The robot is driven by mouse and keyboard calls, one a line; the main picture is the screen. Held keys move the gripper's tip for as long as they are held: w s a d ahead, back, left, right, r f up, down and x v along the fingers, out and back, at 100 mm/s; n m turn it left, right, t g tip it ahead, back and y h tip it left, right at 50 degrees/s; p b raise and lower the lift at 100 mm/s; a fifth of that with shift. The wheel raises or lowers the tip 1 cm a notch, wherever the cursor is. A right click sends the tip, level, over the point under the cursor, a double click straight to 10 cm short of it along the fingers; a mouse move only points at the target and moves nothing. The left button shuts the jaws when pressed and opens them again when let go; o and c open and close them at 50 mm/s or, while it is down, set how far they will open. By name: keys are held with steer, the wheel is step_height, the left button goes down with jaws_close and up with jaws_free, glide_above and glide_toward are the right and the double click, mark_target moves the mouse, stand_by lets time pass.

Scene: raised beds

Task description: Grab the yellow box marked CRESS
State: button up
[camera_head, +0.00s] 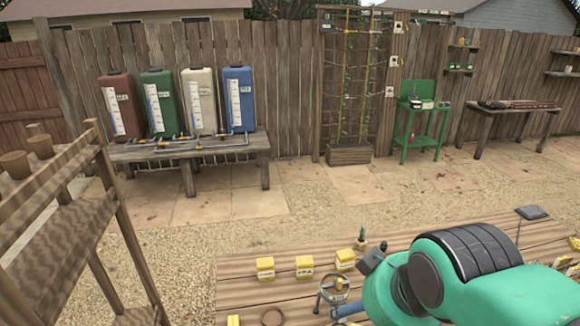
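Several small yellow boxes with pale labels stand on the wooden bench top in front of me. A left yellow box (265,268), a middle yellow box (304,267) and a right yellow box (345,260) form a loose row along the bench's left part. Part of another yellow box (233,320) shows at the bottom edge, and another yellow item (575,243) is at the far right. The labels are too small to read, so I cannot tell which box is marked CRESS. My green arm covers the lower right; my gripper cannot be made out.
The wooden bench (245,292) also holds a small potted plant (361,243), a round wheel-like item (334,290) and a brown round dish (272,317). A wooden shelf rack (75,225) stands at left. Open gravel (190,255) lies between rack and bench.

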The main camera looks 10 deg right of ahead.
steer(key=shift+w, duration=0.1)
steer(key=w+d+f+g+b, duration=0.1)
steer(key=w+d, duration=0.4)
steer(key=w, duration=0.4)
steer(key=w+d+f+g+b, duration=0.15)
steer(key=w+d, duration=0.25)
steer(key=w, duration=0.5)
steer(key=w+d+f, duration=0.2)
steer(key=w+d, duration=0.3)
steer(key=w, duration=0.4)
steer(key=w+d+f+g+b, duration=0.1)
steer(key=w+d+f, duration=0.4)
steer(key=d+f, duration=0.2)
steer(key=w+d+f+g, duration=0.1)
steer(key=w+d+f, duration=0.4)
steer(key=d+f, duration=0.3)
steer(key=w+d+f+m+g+b, duration=0.1)
steer(key=w+d+f, duration=0.5)
steer(key=f, duration=0.6)
steer(key=shift+d+b, duration=0.35)
steer(key=shift+d, duration=0.3)
steer(key=shift+f, duration=0.2)
steer(key=shift+f+b, duration=0.9)
steer(key=shift+f, duration=3.3)
